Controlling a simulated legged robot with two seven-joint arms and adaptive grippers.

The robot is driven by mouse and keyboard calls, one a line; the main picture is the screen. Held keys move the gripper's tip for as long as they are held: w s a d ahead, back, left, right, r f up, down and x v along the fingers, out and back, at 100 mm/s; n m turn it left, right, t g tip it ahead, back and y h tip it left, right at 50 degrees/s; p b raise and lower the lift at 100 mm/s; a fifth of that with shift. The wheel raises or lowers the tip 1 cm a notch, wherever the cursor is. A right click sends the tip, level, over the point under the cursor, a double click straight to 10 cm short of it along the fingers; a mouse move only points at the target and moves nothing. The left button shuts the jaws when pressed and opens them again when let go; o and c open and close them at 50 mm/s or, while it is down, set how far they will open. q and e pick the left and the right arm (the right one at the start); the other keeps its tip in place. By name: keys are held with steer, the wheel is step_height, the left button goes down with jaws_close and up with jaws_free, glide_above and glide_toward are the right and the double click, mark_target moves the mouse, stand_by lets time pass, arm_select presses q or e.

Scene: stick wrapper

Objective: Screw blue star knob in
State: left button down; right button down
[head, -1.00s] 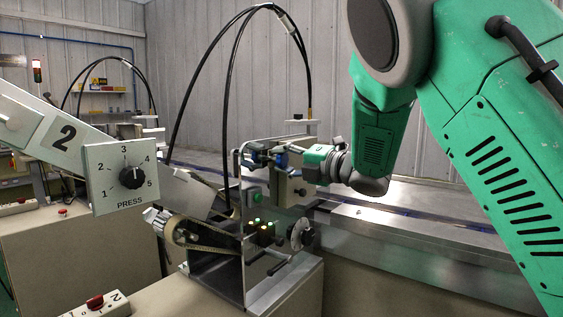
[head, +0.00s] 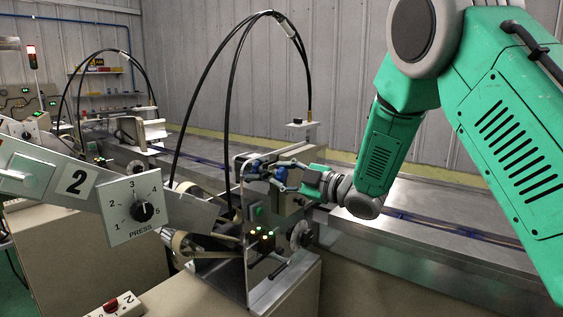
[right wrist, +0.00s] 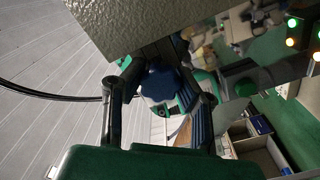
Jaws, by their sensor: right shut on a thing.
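The blue star knob (right wrist: 160,82) shows in the right wrist view as a dark blue lobed shape between the two dark fingers of my right gripper (right wrist: 158,76). In the head view the knob (head: 281,174) is a small blue patch at the upright metal plate of the machine, partly covered by the fingers. My right gripper (head: 283,174) reaches in from the right and is shut on the knob. The knob's shaft and thread are hidden, so how deep it sits cannot be told. My left gripper is not in view.
A PRESS dial (head: 142,209) sits left of the metal plate. Black cables (head: 232,100) arch above. A long metal conveyor (head: 420,225) runs behind to the right.

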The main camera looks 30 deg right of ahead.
steer(key=m+p, duration=0.7)
steer(key=m, duration=0.3)
steer(key=shift+p, duration=0.4)
steer(key=shift+f+m+p, duration=0.1)
steer(key=shift+m+p, duration=0.35)
steer(key=shift+m, duration=0.65)
steer(key=shift+f, duration=0.1)
steer(key=c, duration=1.3)
jaws_free()
